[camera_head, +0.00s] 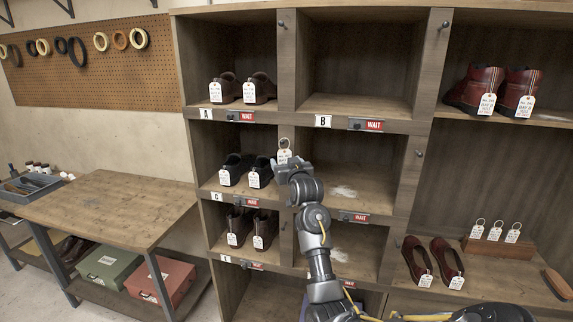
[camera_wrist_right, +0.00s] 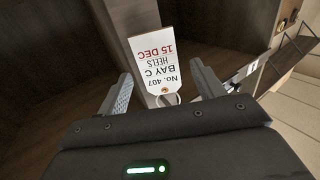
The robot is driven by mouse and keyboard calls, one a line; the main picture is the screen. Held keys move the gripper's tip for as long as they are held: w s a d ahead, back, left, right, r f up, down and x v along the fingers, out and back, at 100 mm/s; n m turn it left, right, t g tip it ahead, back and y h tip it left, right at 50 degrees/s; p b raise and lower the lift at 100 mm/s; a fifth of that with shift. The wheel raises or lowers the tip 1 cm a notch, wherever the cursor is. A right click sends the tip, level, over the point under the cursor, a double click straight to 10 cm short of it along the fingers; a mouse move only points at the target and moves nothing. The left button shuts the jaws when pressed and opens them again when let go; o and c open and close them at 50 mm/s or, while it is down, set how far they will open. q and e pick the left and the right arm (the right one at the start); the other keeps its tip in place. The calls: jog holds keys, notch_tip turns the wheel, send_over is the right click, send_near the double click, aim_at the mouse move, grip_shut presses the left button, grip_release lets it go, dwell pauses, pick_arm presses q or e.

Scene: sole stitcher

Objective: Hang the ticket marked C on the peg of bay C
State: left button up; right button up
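The ticket marked C (camera_wrist_right: 158,50) reads "No. 407 BAY C HEELS" upside down in the right wrist view. In the head view the ticket (camera_head: 284,156) is upright, its ring above it, at the front of the divider right of bay C (camera_head: 211,165). The ring (camera_wrist_right: 168,99) lies between the finger bases in the wrist view. My right gripper (camera_wrist_right: 160,73) is open, one finger on each side of the ticket with gaps visible. In the head view my right gripper (camera_head: 290,165) is just below the ticket. The peg of bay C cannot be made out; whether the ring is around it is unclear.
Bay C holds dark shoes (camera_head: 247,170) with tags. The bay right of the divider is empty. A wooden block (camera_head: 490,247) with several ringed tickets stands on the right shelf, near red shoes (camera_head: 433,262). A workbench (camera_head: 110,205) stands at left.

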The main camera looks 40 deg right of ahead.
jog(key=shift+s+a+f+b, duration=0.15)
jog(key=shift+s+a+b, duration=0.05)
jog(key=shift+s+b, duration=0.2)
jog(key=b+v, duration=0.3)
jog(key=v, duration=0.7)
jog(key=shift+w, duration=0.1)
